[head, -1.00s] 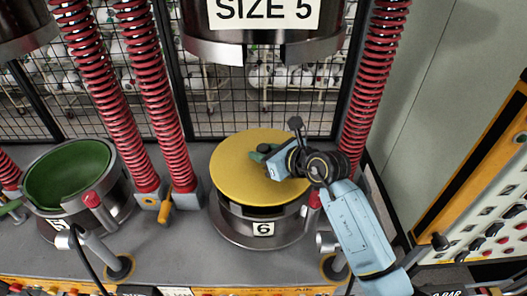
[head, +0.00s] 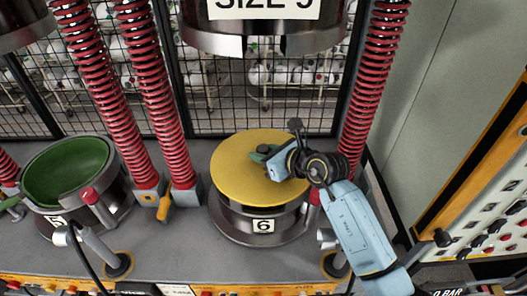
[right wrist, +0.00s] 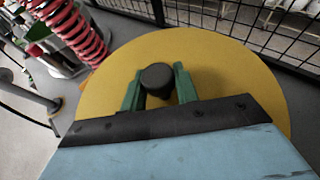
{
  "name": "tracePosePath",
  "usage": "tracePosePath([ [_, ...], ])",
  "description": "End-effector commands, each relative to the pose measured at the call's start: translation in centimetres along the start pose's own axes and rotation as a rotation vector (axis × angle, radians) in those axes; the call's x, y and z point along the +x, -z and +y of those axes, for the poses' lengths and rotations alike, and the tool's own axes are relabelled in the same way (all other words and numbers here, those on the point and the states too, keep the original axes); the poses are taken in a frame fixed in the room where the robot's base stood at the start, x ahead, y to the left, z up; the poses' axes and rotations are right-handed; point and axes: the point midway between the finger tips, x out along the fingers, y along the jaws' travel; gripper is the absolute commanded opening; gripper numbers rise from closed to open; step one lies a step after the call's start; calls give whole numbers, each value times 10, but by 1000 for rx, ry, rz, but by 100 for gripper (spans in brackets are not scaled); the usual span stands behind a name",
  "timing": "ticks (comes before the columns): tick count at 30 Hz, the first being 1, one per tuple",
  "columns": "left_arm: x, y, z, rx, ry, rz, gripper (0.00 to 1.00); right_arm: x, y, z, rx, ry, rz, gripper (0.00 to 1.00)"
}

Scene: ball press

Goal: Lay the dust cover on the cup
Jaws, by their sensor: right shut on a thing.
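The dust cover (head: 232,172) is a flat yellow disc with a dark round knob in its middle. It lies over the top of the metal cup marked 6 (head: 240,224) and hides its opening; I cannot tell whether it touches the rim all round. My right gripper (head: 262,153) reaches in from the right, shut on the knob. In the right wrist view the green fingers (right wrist: 158,85) stand on both sides of the black knob (right wrist: 158,79), with the yellow disc (right wrist: 220,70) spread below. My left gripper is not in view.
Another cup marked 5 (head: 100,222), with a green inside, stands at the left. Red springs (head: 165,100) rise between the cups and another (head: 375,90) at the right. A SIZE 5 press head (head: 260,40) hangs above. A wire fence (head: 220,105) is behind.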

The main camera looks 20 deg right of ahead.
Motion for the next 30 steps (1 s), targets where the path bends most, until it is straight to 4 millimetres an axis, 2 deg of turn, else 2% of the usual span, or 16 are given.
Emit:
tracePosePath([
  [2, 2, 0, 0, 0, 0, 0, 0, 1, 1, 0, -1, 0, -2, 0],
  [3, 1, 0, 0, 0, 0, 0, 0, 0, 0, 0, -1, 0, -3, 35],
  [8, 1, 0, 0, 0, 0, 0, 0, 0, 0, 0, 0, 0, -1, 55],
  [16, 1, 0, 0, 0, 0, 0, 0, 0, 2, 0, 0, -1, 2, 55],
  [20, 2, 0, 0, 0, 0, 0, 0, -7, 2, 0, -1, 0, 2, 55],
  [23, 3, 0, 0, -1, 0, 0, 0, -20, 2, -1, -2, 2, 0, 55],
  [30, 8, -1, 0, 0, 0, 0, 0, -69, 3, -1, -3, 2, 0, 55],
])
